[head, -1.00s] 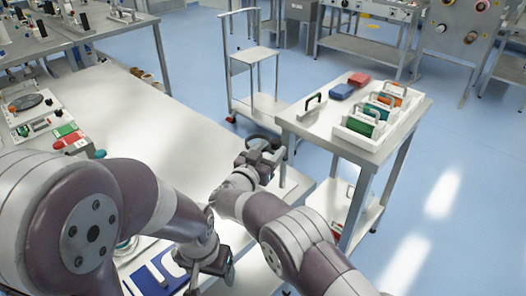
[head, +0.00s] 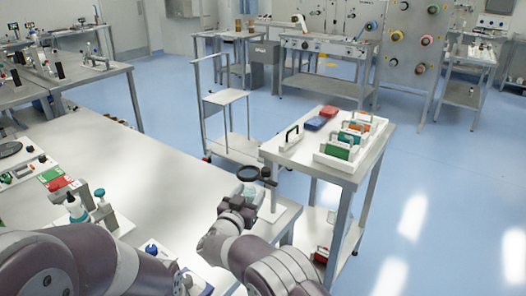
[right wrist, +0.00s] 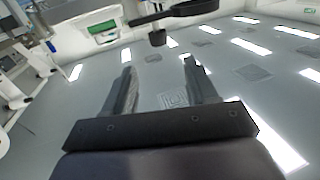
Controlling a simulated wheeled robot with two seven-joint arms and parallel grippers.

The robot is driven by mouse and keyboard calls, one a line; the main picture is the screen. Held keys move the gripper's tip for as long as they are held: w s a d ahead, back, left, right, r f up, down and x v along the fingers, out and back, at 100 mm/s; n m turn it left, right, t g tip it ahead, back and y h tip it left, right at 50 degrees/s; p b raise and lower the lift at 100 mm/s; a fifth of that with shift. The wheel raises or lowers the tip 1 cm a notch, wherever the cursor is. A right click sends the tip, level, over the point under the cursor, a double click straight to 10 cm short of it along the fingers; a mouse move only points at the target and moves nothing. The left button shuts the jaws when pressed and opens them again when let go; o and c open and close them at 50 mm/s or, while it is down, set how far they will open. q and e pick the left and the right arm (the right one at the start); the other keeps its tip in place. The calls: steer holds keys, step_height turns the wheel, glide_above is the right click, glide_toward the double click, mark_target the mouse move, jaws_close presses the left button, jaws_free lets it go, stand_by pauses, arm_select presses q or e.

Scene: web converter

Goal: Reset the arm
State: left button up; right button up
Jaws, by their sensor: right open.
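My right arm rises from the bottom middle of the head view, with its right gripper (head: 236,208) near the far right corner of the white table (head: 130,165). In the right wrist view, the two dark fingers (right wrist: 158,72) stand apart with nothing between them. A black ring-shaped magnifier (head: 248,173) on a stand is close to that hand; a dark ring and arm (right wrist: 180,12) also show beyond the fingertips in the wrist view. My left arm lies across the bottom left; its gripper is out of the picture.
Right of the table, a side table (head: 300,155) holds a white bin with green, teal and orange items (head: 345,145) and red and blue boxes (head: 322,118). An empty trolley (head: 228,95) stands behind. Bottles and small parts (head: 75,205) sit at left. Floor at right is clear.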

steer(key=s+a+f+n+g+y, duration=0.1)
steer(key=a+f+y, duration=0.1)
steer(key=f, duration=0.1)
steer(key=s+a+f+n+g+y, duration=0.1)
steer(key=f+n+g+y, duration=0.1)
steer(key=f+y, duration=0.1)
steer(key=s+a+f+n+g+y, duration=0.1)
steer(key=s+a+f+y, duration=0.1)
steer(key=f, duration=0.1)
steer(key=shift+a+f+n+g+y+p, duration=0.3)
steer(key=shift+n+g+p, duration=0.1)
steer(key=s+d+g, duration=0.1)
steer(key=s+g, duration=0.1)
steer(key=s+d+f+n+g+p, duration=0.1)
steer(key=s, duration=0.1)
steer(key=shift+d+y, duration=0.3)
steer(key=shift+y, duration=0.1)
steer(key=s+d+r+g+h+p, duration=0.1)
steer(key=s+d+r+g+p, duration=0.2)
steer(key=s+d, duration=0.8)
steer(key=s+d+r+g+h+p, duration=0.1)
steer(key=s+d+r+g+h, duration=0.3)
steer(key=s+d, duration=0.65)
steer(key=s+d+r+m+g+y+p, duration=0.1)
steer(key=s+d+r+m+p, duration=0.1)
steer(key=s+d+r, duration=0.4)
steer(key=d+p, duration=0.1)
steer(key=d, duration=0.1)
steer(key=shift+d+y, duration=0.3)
steer(key=shift+d, duration=0.1)
